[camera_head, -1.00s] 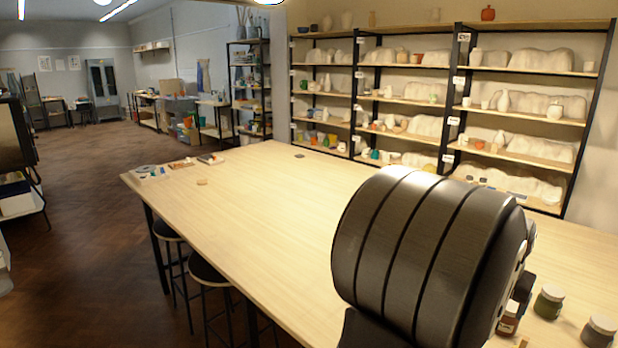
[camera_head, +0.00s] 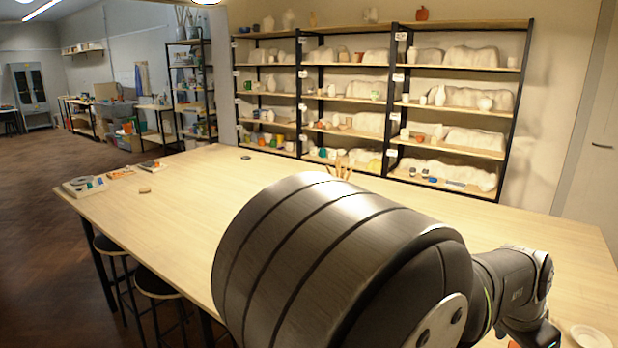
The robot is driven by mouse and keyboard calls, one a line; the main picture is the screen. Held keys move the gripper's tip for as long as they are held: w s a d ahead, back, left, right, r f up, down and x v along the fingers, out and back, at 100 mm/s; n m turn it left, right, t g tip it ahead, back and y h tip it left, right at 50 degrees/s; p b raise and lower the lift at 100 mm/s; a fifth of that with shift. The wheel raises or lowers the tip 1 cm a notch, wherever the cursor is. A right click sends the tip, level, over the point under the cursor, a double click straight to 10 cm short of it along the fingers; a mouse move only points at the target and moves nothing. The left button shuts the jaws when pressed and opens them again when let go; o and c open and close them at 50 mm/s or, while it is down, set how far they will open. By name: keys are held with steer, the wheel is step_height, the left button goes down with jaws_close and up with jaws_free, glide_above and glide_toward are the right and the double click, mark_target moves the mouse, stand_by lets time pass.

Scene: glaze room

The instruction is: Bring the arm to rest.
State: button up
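My arm fills the lower middle and right of the view. A large dark ribbed arm link (camera_head: 310,255) is close to the camera, over the long pale wooden table (camera_head: 200,215). Beyond it, further dark arm links (camera_head: 510,285) reach to the lower right and bend down toward the table. A thin blue-lit edge shows at the lowest link, at the bottom of the picture. The fingers of my gripper do not show, so I see nothing held. The arm hides much of the table's near and right parts.
A pale round dish (camera_head: 590,337) is at the lower right, close to the arm. Small items (camera_head: 85,186) lie at the table's far left end. Pottery shelves (camera_head: 390,105) line the back. Stools (camera_head: 160,285) stand at left.

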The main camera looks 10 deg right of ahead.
steer(key=shift+m, duration=0.5)
steer(key=w+f, duration=0.2)
steer(key=w, duration=0.1)
steer(key=w+f, duration=0.2)
steer(key=w, duration=0.1)
steer(key=w+f, duration=0.3)
steer(key=shift+a, duration=0.3)
